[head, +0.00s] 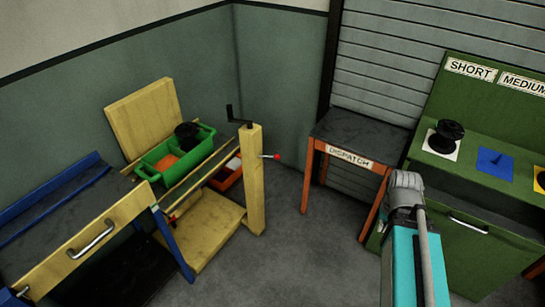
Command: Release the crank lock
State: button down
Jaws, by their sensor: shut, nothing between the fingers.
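A yellow post (254,185) stands left of the middle in the head view. A black crank handle (237,121) is at its top. A thin lever with a red tip (275,157) sticks out from the right side of the post and looks roughly level. It may be the crank lock, but I cannot tell how it is set. A second red knob (172,218) shows low at the left of the yellow stand. My teal and grey arm rises at the lower right, well apart from the post. My gripper's fingers do not show.
A green tray (163,178) holding a black spool lies on the yellow stand. A blue and yellow cabinet (115,222) stands at left. The dispatch table (360,131) is at the back. A green cabinet (470,212) with labelled spool places is at right. Grey floor lies between.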

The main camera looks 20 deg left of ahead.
aim_at(277, 156)
jog(key=u, duration=1.25)
jog(key=i, duration=1)
jog(key=z, duration=0.05)
